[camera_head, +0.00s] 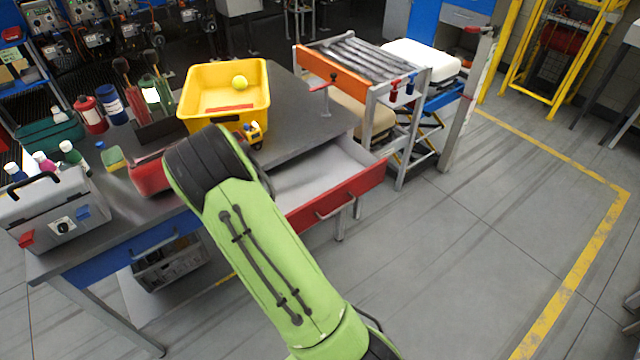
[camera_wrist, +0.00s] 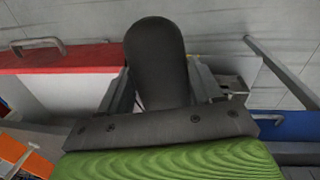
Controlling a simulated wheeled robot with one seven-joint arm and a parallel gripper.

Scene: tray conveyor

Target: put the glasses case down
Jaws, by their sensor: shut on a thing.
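The glasses case (camera_wrist: 155,50) is dark grey with a rounded end. In the wrist view it sticks out between the two fingers of my gripper (camera_wrist: 163,85), which is shut on it. The case appears in front of the red-fronted open drawer (camera_wrist: 60,58) and the grey floor; its height above them is hard to judge. In the head view my green arm hides the gripper and the case. The open drawer (camera_head: 340,197) shows there to the right of my arm, with a pale, bare visible floor.
The grey workbench (camera_head: 315,125) carries a yellow bin (camera_head: 202,122) with a tennis ball (camera_head: 240,82), a toy truck (camera_head: 254,133), bottles, a sponge (camera_head: 113,158) and a grey toolbox (camera_head: 50,212). A roller conveyor (camera_head: 345,68) stands behind right.

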